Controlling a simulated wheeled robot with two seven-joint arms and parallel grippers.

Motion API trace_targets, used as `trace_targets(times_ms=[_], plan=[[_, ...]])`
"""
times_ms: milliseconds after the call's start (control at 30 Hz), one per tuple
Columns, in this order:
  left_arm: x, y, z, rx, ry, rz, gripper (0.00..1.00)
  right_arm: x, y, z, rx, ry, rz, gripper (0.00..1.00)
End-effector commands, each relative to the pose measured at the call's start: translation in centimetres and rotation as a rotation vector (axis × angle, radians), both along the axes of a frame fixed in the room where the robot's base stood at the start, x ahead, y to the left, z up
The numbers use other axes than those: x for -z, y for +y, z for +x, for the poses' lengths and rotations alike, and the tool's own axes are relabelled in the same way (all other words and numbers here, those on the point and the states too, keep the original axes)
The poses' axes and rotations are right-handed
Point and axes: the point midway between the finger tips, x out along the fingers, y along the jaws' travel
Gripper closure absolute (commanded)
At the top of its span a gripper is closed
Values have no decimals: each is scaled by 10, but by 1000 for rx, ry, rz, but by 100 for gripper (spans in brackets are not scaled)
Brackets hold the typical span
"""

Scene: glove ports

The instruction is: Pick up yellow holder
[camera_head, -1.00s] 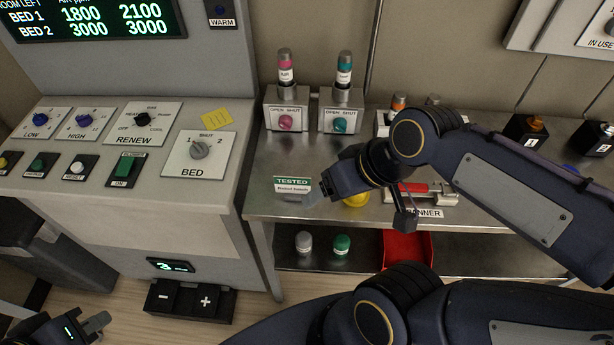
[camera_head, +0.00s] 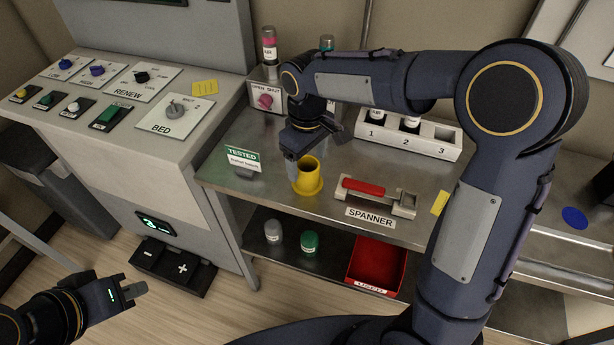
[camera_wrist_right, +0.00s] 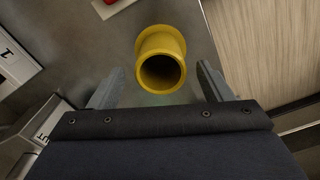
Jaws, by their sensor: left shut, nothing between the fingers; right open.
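The yellow holder (camera_head: 308,178) is an upright, hollow cylinder with a flared base, standing on the metal bench near its front edge. In the right wrist view the yellow holder (camera_wrist_right: 161,62) shows its dark open mouth, ahead of and between the two fingers. My right gripper (camera_head: 292,168) is open, just left of and above the holder; in the wrist view its fingers (camera_wrist_right: 158,88) are spread with nothing held. I cannot tell whether a finger touches the holder. My left gripper (camera_head: 138,290) is shut and empty at lower left, away from the bench.
A green TESTED sign (camera_head: 243,158) stands left of the holder. A numbered white block (camera_head: 405,139) is behind. A red bin (camera_head: 377,264) and two capped bottles sit on the lower shelf.

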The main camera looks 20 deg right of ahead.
Motion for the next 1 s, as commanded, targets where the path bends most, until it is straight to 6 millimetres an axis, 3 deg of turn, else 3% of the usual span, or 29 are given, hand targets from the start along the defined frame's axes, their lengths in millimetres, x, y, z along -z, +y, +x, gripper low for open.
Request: trace_targets(times_ms=[233, 567, 900, 1000], plan=[[-5, 0, 0, 0, 0, 0, 100, 37, 1, -1, 1, 4, -1, 27], [-5, 0, 0, 0, 0, 0, 100, 44, 1, 0, 2, 0, 1, 27], [-5, 0, 0, 0, 0, 0, 100, 44, 1, 0, 2, 0, 1, 72], [-5, 0, 0, 0, 0, 0, 100, 44, 1, 0, 2, 0, 1, 76]])
